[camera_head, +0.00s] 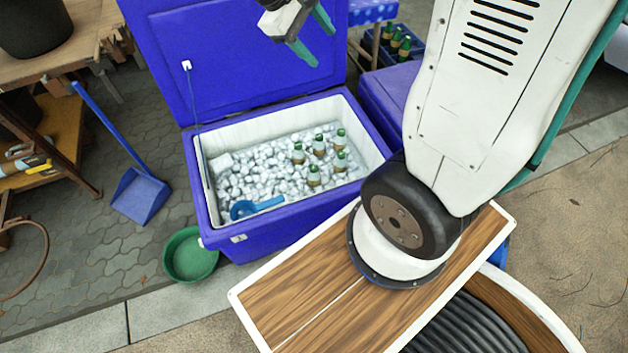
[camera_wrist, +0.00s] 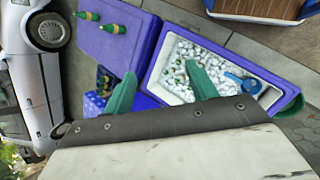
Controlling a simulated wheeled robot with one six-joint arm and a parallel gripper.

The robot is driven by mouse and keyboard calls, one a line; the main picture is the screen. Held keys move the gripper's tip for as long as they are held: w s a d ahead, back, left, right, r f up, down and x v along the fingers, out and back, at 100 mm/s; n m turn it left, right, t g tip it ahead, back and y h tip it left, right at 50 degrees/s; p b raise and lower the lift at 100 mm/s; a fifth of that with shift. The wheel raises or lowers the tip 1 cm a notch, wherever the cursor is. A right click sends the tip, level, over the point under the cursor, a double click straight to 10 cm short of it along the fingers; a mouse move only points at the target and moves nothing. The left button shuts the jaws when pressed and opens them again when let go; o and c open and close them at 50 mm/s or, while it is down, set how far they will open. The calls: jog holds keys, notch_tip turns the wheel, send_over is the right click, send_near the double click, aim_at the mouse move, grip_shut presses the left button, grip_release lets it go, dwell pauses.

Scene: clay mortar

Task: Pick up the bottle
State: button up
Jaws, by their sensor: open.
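Several bottles with green caps and brown-and-pale labels (camera_head: 319,146) stand part-sunk in the ice of the open blue cooler (camera_head: 240,243), toward its right side. Another pair of green bottles (camera_wrist: 112,28) lies on a blue surface in the wrist view. Which bottle the task means is not clear. My gripper (camera_head: 321,46) is at the top of the head view, in front of the raised cooler lid. In the wrist view its two green fingers (camera_wrist: 160,72) are spread apart with nothing between them. It is apart from every bottle.
A blue scoop (camera_head: 256,206) lies on the ice. The raised lid (camera_head: 240,65) stands behind the cooler. A green basin (camera_head: 188,255) and a blue dustpan (camera_head: 140,193) are on the ground at left. A bottle crate (camera_head: 402,45) is behind; a car (camera_wrist: 30,70) shows in the wrist view.

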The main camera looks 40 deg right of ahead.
jog(key=w+d+f+n+h, duration=0.3)
jog(key=w+f+n+h, duration=0.1)
jog(key=w+f, duration=0.7)
jog(key=n+t+h, duration=0.3)
jog(key=n+t, duration=0.3)
jog(key=n, duration=0.7)
send_near(316, 167)
jog(key=d+f, duration=0.1)
jog(key=w+d+f, duration=0.1)
jog(key=d+f, duration=0.1)
jog(key=shift+w+d, duration=0.3)
jog(key=shift+d, duration=0.1)
jog(key=shift+x, duration=3.4)
grip_shut()
